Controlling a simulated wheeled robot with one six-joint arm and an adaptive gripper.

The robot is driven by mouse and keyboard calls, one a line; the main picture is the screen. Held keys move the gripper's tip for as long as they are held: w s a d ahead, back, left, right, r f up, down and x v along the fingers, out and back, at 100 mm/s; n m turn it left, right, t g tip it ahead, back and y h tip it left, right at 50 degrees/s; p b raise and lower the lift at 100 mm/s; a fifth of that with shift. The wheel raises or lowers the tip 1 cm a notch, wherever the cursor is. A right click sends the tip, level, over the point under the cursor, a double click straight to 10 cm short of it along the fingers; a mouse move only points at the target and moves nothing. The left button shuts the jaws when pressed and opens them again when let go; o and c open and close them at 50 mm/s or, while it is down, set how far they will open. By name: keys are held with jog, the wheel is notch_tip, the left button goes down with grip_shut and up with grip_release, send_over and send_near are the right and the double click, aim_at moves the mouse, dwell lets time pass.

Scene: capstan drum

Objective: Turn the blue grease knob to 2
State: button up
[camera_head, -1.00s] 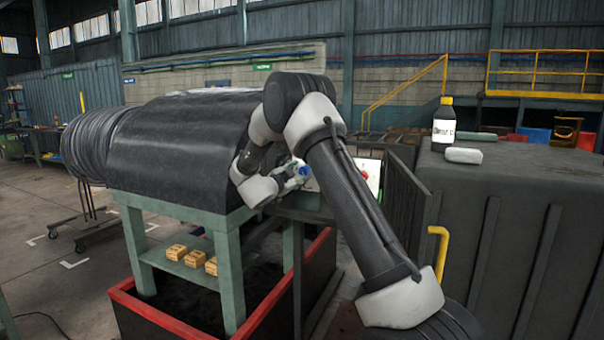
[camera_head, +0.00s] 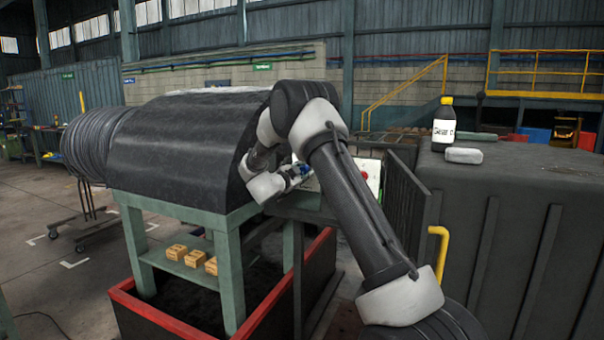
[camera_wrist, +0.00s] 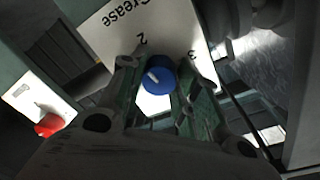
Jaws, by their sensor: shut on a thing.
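The blue grease knob (camera_wrist: 158,75) sits between my gripper's two fingers, on a white panel (camera_wrist: 115,25) printed "Grease". The numbers 2 and 3 show near the knob, 2 at its upper left and 3 at its upper right. A short slanted white mark is on the knob's left part; I cannot tell exactly which number it points to. My gripper (camera_wrist: 160,88) is shut on the knob. In the head view the knob (camera_head: 302,169) shows as a small blue spot at my gripper (camera_head: 297,172), mostly hidden by it.
A red knob (camera_wrist: 48,125) on another white plate lies to the left in the wrist view. The big dark drum (camera_head: 185,145) stands left of my arm on a green stand (camera_head: 228,265). A dark cabinet (camera_head: 530,215) with a bottle (camera_head: 444,122) on top stands at the right.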

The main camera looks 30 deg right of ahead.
jog(key=shift+m, duration=1.1)
jog(key=o, duration=1)
jog(key=v, duration=1.2)
jog(key=shift+r, duration=0.1)
